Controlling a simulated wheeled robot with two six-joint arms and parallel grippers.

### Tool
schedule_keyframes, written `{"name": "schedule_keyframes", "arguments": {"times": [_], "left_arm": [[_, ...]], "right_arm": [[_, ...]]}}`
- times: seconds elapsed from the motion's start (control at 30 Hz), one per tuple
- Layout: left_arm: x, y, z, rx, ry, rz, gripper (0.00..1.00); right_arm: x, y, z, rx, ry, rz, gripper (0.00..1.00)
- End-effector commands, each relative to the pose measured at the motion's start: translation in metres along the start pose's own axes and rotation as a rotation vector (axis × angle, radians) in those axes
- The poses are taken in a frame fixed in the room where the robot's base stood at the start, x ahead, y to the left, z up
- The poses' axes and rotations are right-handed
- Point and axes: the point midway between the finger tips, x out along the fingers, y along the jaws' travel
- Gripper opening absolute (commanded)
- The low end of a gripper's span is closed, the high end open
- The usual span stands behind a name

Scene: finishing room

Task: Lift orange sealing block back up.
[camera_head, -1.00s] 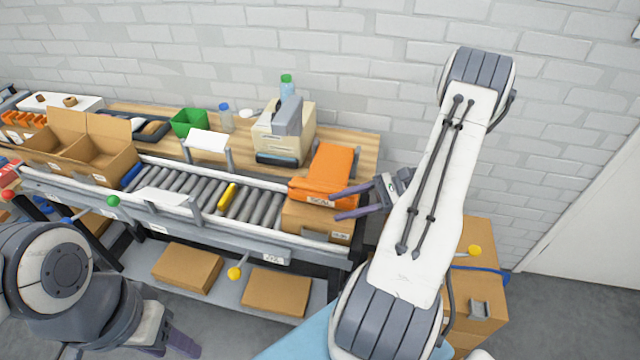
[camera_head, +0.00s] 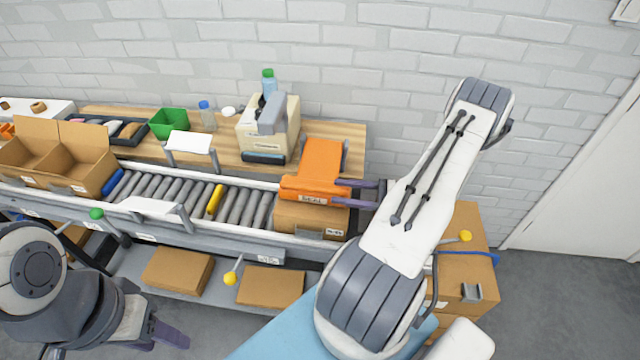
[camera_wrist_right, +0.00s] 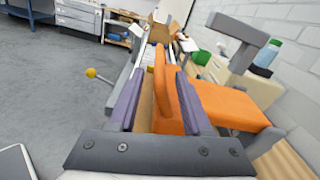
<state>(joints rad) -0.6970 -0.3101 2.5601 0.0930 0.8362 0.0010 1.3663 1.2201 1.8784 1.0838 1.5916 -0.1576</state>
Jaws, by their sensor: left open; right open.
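The orange sealing block (camera_head: 318,162) with its "SEAL" label rests down over a cardboard box (camera_head: 312,218) at the right end of the roller conveyor. My right gripper (camera_head: 342,192) is open at the block's right front edge. In the right wrist view the orange front bar (camera_wrist_right: 163,88) of the block lies between the two purple fingers of the right gripper (camera_wrist_right: 158,92). Whether the fingers touch it, I cannot tell. My left gripper (camera_head: 168,338) is open and empty at the lower left, low in front of the conveyor, partly hidden by its arm.
An open carton (camera_head: 95,165) stands at the left. A beige machine (camera_head: 275,130), a green bin (camera_head: 168,122) and bottles stand on the wooden bench behind. Stacked cartons (camera_head: 458,285) stand right of the conveyor.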

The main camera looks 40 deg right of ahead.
Motion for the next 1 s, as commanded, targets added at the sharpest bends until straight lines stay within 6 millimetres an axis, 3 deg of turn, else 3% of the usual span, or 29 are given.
{"name": "schedule_keyframes", "arguments": {"times": [0.1, 0.3, 0.7, 0.77, 0.83, 1.0], "left_arm": [[-0.014, 0.001, -0.001, -0.001, 0.0, 0.0, 0.5], [-0.023, 0.002, -0.001, -0.001, 0.0, 0.0, 0.5], [-0.024, 0.002, -0.001, -0.001, 0.0, 0.0, 0.5], [-0.024, 0.002, -0.001, -0.001, 0.0, 0.0, 0.5], [-0.024, 0.002, -0.001, -0.001, 0.0, 0.0, 0.5], [-0.024, 0.002, -0.001, -0.001, 0.0, 0.0, 0.5]], "right_arm": [[0.024, 0.0, 0.004, 0.003, -0.002, 0.005, 0.5], [0.051, 0.0, 0.002, 0.001, -0.001, 0.003, 0.5], [0.059, 0.001, 0.0, 0.0, 0.001, 0.001, 0.5], [0.059, 0.001, 0.0, 0.0, 0.001, 0.001, 0.3], [0.059, 0.0, 0.0, 0.0, 0.001, 0.001, 0.04], [0.059, 0.001, 0.0, 0.001, 0.0, 0.002, 0.0]]}}
